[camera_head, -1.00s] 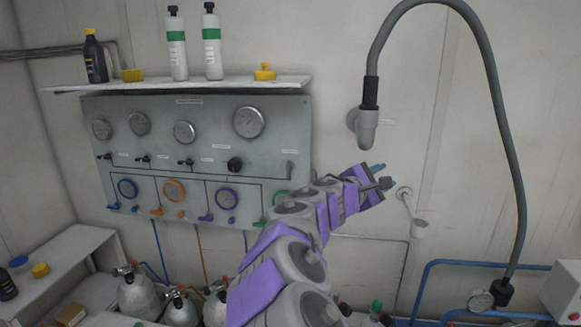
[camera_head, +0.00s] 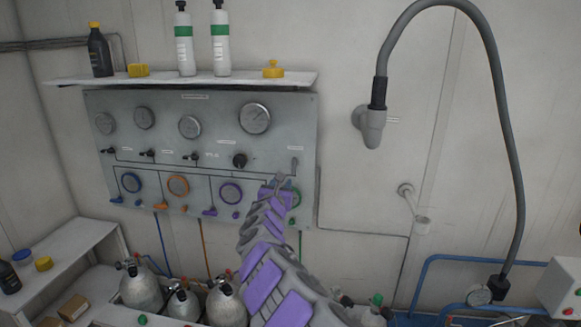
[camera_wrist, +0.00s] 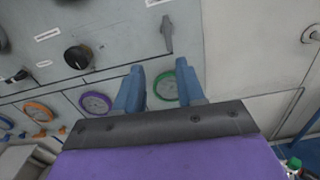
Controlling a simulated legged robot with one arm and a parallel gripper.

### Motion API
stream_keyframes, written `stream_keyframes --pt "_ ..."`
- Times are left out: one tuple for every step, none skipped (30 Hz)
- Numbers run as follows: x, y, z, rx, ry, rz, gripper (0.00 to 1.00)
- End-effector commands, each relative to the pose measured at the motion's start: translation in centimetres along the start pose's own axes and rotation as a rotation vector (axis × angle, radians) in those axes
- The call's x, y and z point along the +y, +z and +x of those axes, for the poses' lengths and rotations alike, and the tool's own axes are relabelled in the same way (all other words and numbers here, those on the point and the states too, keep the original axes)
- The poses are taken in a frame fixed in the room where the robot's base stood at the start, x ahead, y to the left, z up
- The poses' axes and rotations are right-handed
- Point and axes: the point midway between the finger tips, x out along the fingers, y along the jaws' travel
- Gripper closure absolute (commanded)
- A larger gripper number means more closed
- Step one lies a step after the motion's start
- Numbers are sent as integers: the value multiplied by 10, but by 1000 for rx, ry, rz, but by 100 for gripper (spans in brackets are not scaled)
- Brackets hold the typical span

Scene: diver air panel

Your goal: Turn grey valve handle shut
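The grey valve handle (camera_head: 294,165) is a small lever at the right end of the grey panel (camera_head: 140,100), under a white label. It also shows in the wrist view (camera_wrist: 167,35), standing roughly upright in the picture, beyond my fingertips. My gripper (camera_head: 281,180) is just below and left of the handle in the head view. In the wrist view my gripper (camera_wrist: 160,67) has its two blue fingers apart with nothing between them. The handle looks clear of both fingers. My arm hides part of the panel's lower right corner in the head view.
A black knob (camera_head: 239,160) sits left of the handle. Purple (camera_head: 231,194) and green (camera_wrist: 180,83) ringed gauges lie below. A shelf (camera_head: 200,80) with bottles is above the panel. A grey hose (camera_head: 505,120) hangs at right. Gas cylinders (camera_head: 140,287) stand below.

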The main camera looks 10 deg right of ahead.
Motion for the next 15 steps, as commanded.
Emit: stream_keyframes --pt "-2 1 5 2 0 5 61" --pt "-2 2 8 1 1 5 61" --pt "-3 2 11 2 2 7 61" --pt "-5 2 14 3 2 8 61" --pt "-6 1 17 4 2 8 61" --pt "-8 1 21 5 1 8 61" --pt "-10 0 24 6 0 10 61" --pt "-11 1 26 6 -1 11 61" --pt "-11 1 30 5 -2 10 61" --pt "-11 2 32 3 -2 9 61" --pt "-10 2 34 2 -2 9 61" --pt "-7 2 36 2 1 9 61" --pt "-6 2 38 3 1 10 61" --pt "-4 2 40 3 1 10 61" --pt "-2 1 42 2 2 8 61"
